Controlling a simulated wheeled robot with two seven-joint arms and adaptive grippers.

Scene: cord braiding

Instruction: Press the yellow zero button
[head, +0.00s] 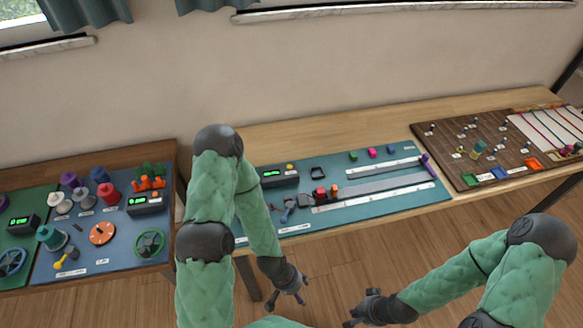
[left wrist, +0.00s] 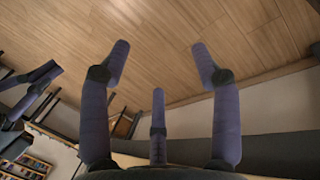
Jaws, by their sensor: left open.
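My left gripper (head: 290,295) is in front of and below the table edge, well apart from the button. The left wrist view shows its fingers (left wrist: 160,65) spread, with nothing between them and the floor beyond. My right gripper (head: 358,308) is also low in front of the table, to the right of the left one. Its fingers look apart and empty, and it also shows in the left wrist view (left wrist: 35,90).
The teal board holds a ruler-like rail (head: 375,197), a red block (head: 320,194) and coloured cubes at the back. A blue board (head: 100,225) with knobs and dials is at left. A brown board (head: 490,145) with cords is at right. My left arm rises before the table.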

